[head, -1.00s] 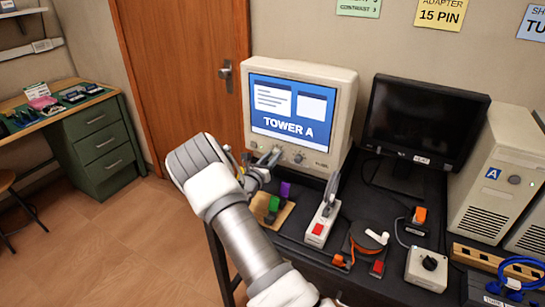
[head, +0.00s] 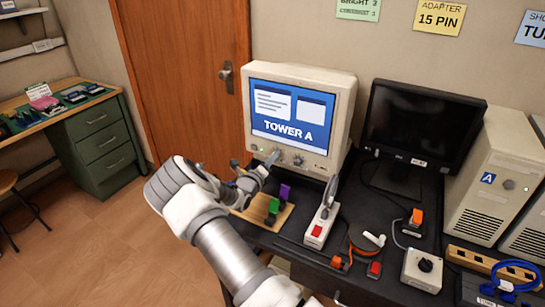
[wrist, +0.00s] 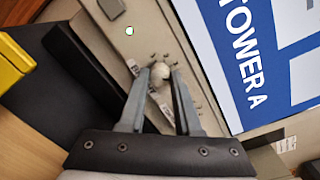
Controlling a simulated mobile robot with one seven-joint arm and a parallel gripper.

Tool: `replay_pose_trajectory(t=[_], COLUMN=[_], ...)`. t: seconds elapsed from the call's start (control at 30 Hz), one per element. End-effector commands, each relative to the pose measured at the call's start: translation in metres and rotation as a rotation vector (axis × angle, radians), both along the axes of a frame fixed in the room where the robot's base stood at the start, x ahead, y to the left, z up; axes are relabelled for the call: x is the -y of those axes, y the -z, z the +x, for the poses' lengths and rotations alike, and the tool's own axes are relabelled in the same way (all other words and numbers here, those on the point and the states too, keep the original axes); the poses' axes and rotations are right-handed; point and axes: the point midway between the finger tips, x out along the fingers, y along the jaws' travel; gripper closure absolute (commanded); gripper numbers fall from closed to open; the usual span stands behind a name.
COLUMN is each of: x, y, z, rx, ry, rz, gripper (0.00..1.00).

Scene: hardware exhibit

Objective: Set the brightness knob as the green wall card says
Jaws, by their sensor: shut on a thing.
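The beige CRT monitor (head: 345,110) shows "TOWER A" and has two small knobs under its screen. My gripper (head: 272,157) is at the left knob, and its fingers partly hide it in the head view. In the wrist view my gripper (wrist: 162,82) has its two fingers closed around a pale round knob (wrist: 159,74). Its pointer and scale are not readable. The right knob (head: 298,160) stands free beside the gripper. The green wall card (head: 358,9) is at the top edge, reading "BRIGHT" and "CONTRAST"; both numbers look like 3, but the print is small.
A white switch box with a red button (head: 317,230) and a knob box (head: 424,268) stand on the black desk. A dark flat monitor (head: 420,125) stands to the right.

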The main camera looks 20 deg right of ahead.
Motion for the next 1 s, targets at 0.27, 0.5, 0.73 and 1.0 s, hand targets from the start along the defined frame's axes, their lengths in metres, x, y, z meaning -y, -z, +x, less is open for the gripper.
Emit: replay_pose_trajectory(t=[0.27,0.5,0.73,1.0], x=[-0.0011,-0.0009,-0.0012,-0.0008], y=[-0.0011,-0.0006,-0.0001,0.0003], z=[0.0005,0.0007,0.0008,0.0008], rx=[-0.203,-0.351,-0.447,-0.498], ry=[-0.002,-0.001,-0.001,-0.001], rz=[-0.159,-0.274,-0.347,-0.388], gripper=[1.0,1.0,1.0,1.0])
